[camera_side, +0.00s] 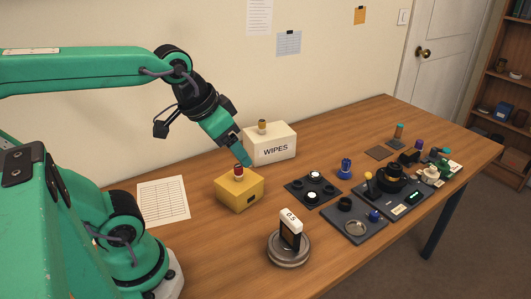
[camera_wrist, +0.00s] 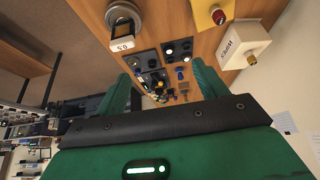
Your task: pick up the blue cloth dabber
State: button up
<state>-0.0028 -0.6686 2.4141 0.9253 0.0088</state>
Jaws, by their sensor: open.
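The blue cloth dabber (camera_side: 345,168) stands upright on the wooden table, just right of a dark mat with round parts. It also shows small in the wrist view (camera_wrist: 180,73), between my fingers in the picture but well beyond them. My gripper (camera_side: 245,160) is in the air to the left of the dabber, in line with the top of the yellow box in the side view. In the wrist view my gripper (camera_wrist: 161,70) has its two green fingers spread wide apart with nothing between them.
A 0.5 block (camera_side: 290,230) stands on a round metal disc in front. Dark trays (camera_side: 335,220) with lens parts lie to the right. A paper sheet (camera_side: 163,201) lies at left.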

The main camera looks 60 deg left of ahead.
jog(key=w+r+g, duration=0.1)
jog(key=w+r, duration=0.4)
jog(key=w, duration=0.9)
jog(key=m+g, duration=0.2)
jog(key=g, duration=0.2)
send_over(346, 161)
notch_tip(346, 161, down, 22)
jog(key=shift+f, duration=0.25)
jog(key=shift+w+f, duration=0.1)
jog(key=shift+f, duration=0.25)
jog(key=shift+f, duration=1.3)
jog(key=shift+f, duration=0.1)
